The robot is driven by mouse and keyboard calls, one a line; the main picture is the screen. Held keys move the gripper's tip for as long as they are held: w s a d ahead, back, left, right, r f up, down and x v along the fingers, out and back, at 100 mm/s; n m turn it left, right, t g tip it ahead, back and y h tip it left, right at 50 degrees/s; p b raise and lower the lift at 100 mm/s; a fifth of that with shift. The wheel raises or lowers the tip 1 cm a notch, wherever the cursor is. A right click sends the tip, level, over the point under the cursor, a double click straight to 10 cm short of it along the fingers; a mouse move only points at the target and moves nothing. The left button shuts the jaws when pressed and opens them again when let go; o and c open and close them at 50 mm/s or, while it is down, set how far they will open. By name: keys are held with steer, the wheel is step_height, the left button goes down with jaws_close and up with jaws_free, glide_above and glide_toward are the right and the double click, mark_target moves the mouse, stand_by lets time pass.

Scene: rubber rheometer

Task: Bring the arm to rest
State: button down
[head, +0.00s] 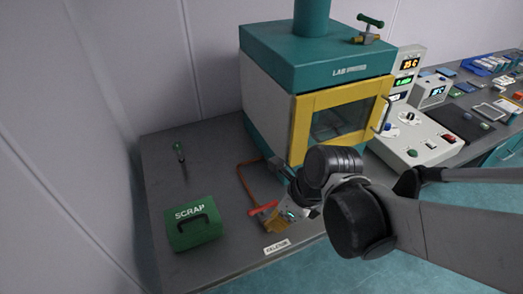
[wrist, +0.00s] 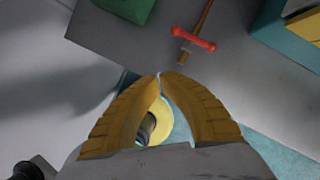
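My arm reaches in from the right in the head view, and my gripper (head: 274,224) is low over the front edge of the grey bench (head: 215,255). In the wrist view my gripper (wrist: 161,76) has its two yellow ribbed fingers with tips together. I see nothing clearly held between the tips. A yellow disc with a dark round part (wrist: 148,124) shows through the gap between the fingers; I cannot tell what it is.
A control console (head: 415,143) and several small items are to the right.

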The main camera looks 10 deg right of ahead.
steer(key=d+r+n+t+h+b, duration=0.1)
steer(key=d+r+n, duration=0.3)
steer(key=n, duration=0.8)
steer(key=s+d+r+n+t+h, duration=0.1)
steer(key=d+n, duration=0.5)
steer(key=n, duration=0.7)
step_height(320, 180, up, 3)
steer(key=t+h, duration=0.1)
steer(key=t, duration=0.1)
steer(key=shift+s+d+f+t+h+b, duration=0.15)
steer(key=shift+d+t+h+b, duration=0.15)
steer(key=shift+d+b, duration=0.1)
